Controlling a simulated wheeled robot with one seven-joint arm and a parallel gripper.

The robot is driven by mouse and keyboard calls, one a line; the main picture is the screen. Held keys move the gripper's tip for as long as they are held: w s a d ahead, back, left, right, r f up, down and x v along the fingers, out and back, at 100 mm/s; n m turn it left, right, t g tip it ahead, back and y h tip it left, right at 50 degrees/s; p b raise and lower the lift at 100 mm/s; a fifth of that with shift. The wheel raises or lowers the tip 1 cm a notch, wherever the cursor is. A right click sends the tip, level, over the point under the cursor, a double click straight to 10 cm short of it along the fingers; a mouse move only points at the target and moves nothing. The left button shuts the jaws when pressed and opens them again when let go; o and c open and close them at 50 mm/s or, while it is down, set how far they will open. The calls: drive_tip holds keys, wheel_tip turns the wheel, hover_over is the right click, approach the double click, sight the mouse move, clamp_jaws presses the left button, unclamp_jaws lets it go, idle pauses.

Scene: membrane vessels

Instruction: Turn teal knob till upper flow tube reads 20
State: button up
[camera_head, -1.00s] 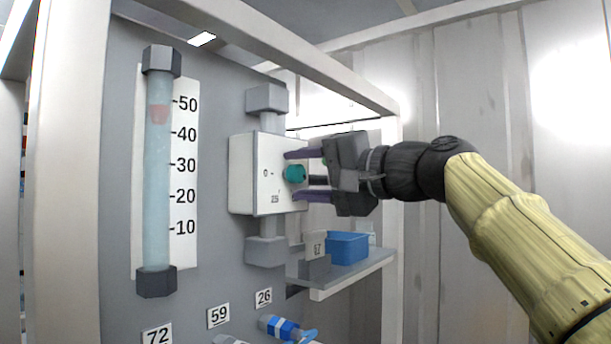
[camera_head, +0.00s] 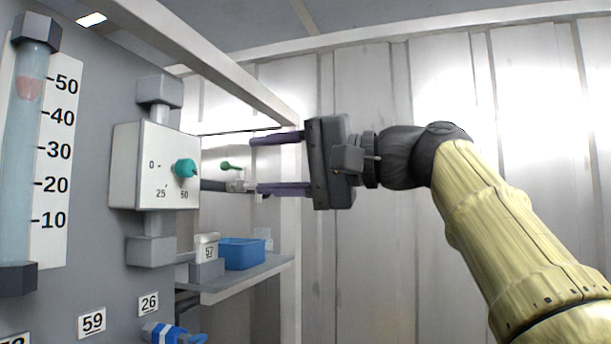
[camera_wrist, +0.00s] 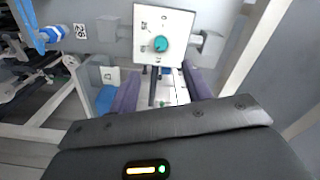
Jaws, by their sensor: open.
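The teal knob (camera_head: 185,168) is on the front of a white box (camera_head: 128,166) marked 0, 25 and a third number. It also shows in the wrist view (camera_wrist: 161,44). The flow tube (camera_head: 22,140) stands at the left edge beside a scale (camera_head: 58,150) from 10 to 50. Its pink float (camera_head: 29,88) sits near the 50 mark. My gripper (camera_head: 255,166) is open and empty, to the right of the knob and apart from it. In the wrist view the purple fingers (camera_wrist: 160,76) point toward the box, with the knob beyond their tips.
A shelf (camera_head: 225,287) below the box holds a blue bin (camera_head: 242,254) and a grey piece tagged 57 (camera_head: 207,253). A blue-handled valve (camera_head: 168,333) is near tag 26 (camera_head: 149,303). A frame post (camera_head: 291,230) stands behind the fingers.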

drive_tip(key=v, duration=0.4)
drive_tip(key=shift+s+d, duration=0.15)
drive_tip(key=shift+d, duration=0.05)
drive_tip(key=w+d+f+m+t+h, duration=0.3)
drive_tip(key=w+f+m+h, duration=0.2)
drive_tip(key=w+f, duration=0.9)
drive_tip(key=d+f+m+g+h, duration=0.1)
drive_tip(key=d+f+h, duration=0.15)
drive_tip(key=f, duration=0.85)
drive_tip(key=d+f+m+g+h, duration=0.1)
drive_tip(key=f+h, duration=0.2)
drive_tip(key=f, duration=0.8)
drive_tip(key=s+d+f+n+g+h, duration=0.2)
drive_tip(key=s+f, duration=0.7)
drive_tip(key=f, duration=0.6)
drive_tip(key=s+d+f+n+g+h, duration=0.3)
drive_tip(key=s+f, duration=0.7)
drive_tip(key=f, duration=0.4)
drive_tip(key=shift+s+d+f+n+h, duration=0.4)
drive_tip(key=shift+d+n+h, duration=0.15)
drive_tip(key=shift+n, duration=0.65)
